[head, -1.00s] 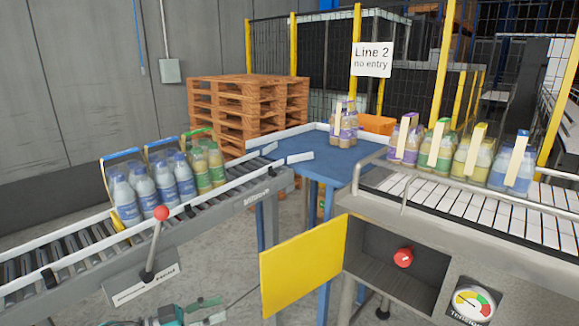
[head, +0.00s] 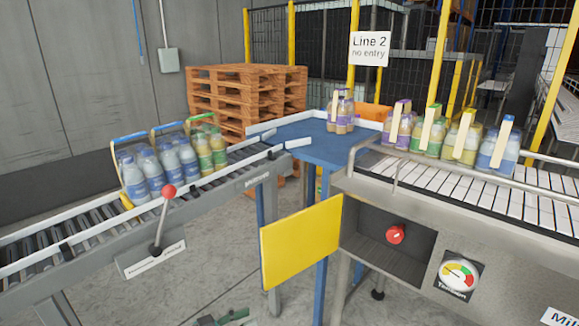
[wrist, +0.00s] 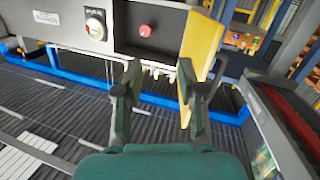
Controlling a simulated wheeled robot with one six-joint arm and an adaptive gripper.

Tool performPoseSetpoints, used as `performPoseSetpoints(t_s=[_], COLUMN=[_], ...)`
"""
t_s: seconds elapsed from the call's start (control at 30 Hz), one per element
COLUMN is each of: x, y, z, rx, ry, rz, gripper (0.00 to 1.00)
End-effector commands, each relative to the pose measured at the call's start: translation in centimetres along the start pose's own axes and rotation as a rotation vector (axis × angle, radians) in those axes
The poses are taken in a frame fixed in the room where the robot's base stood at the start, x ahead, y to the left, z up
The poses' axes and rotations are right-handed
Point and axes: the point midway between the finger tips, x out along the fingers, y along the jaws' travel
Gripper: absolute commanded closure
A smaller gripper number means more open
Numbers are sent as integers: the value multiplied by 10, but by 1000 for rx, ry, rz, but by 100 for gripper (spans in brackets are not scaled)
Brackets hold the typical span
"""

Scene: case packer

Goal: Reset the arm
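My gripper (wrist: 159,78) shows in the wrist view with its two dark fingers spread apart. Nothing is held between them. The view past the fingers takes in the grey machine front, with its yellow panel (wrist: 200,55) on the right and a red knob (wrist: 145,30) further left. In the head view only a small green part of my arm shows at the bottom edge; the fingers cannot be made out there.
The yellow panel (head: 301,240) hangs open beside the red knob (head: 396,234) and gauge (head: 457,276). A red-ball lever (head: 168,191) stands at the left conveyor (head: 100,215). Bottle packs stand on both conveyors. A blue table (head: 325,150) joins them.

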Motion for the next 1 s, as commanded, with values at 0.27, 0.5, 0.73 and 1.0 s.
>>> performPoseSetpoints(t_s=[0.27, 0.5, 0.73, 1.0], x=[70, 119, 142, 141], y=[31, 81, 144, 228], z=[110, 206, 280, 337], rx=[-185, -329, -417, -460], ry=[-122, -240, -332, -405], rz=[-131, -288, -450, -643], gripper=[61, 61, 61, 61])
